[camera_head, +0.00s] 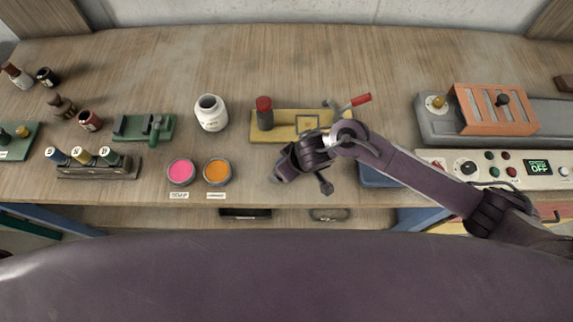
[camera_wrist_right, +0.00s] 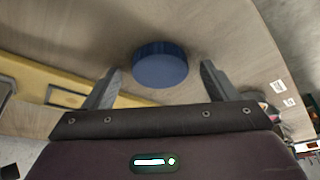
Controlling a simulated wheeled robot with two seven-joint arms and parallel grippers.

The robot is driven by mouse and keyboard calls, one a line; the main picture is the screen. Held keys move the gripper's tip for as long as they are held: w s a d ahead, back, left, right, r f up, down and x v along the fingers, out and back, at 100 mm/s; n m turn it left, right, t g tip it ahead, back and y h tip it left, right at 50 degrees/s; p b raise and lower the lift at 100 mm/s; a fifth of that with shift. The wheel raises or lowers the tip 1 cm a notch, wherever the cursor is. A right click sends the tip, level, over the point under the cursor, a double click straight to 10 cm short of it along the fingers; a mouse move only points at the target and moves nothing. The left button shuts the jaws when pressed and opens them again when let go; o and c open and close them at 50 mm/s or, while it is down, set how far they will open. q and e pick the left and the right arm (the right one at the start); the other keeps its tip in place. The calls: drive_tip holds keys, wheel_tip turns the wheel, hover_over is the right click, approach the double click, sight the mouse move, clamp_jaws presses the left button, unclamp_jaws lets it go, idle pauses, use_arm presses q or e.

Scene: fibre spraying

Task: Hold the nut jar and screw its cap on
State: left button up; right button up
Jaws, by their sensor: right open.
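The white jar (camera_head: 209,113) stands upright on the bench, left of the yellow fixture, and its dark mouth is uncovered. A round blue cap (camera_wrist_right: 160,64) lies flat on the wood in the right wrist view; in the head view I cannot make it out, likely hidden by my right gripper. My right gripper (camera_head: 283,176) is low over the bench front, right of the jar. Its two fingers also show in the right wrist view (camera_wrist_right: 158,82), spread apart on either side of the cap, with gaps. My left gripper is not in view.
Pink (camera_head: 181,172) and orange (camera_head: 217,172) paint pots stand in front of the jar. A yellow fixture (camera_head: 287,133) with a red-topped cylinder lies behind my right gripper. A green fixture (camera_head: 133,128) is left of the jar. A control panel (camera_head: 510,168) is at right.

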drive_tip(key=c, duration=1.1)
drive_tip(key=shift+o, duration=0.2)
wheel_tip(320, 180, up, 20)
drive_tip(key=p, duration=0.4)
drive_tip(key=shift+p, duration=0.3)
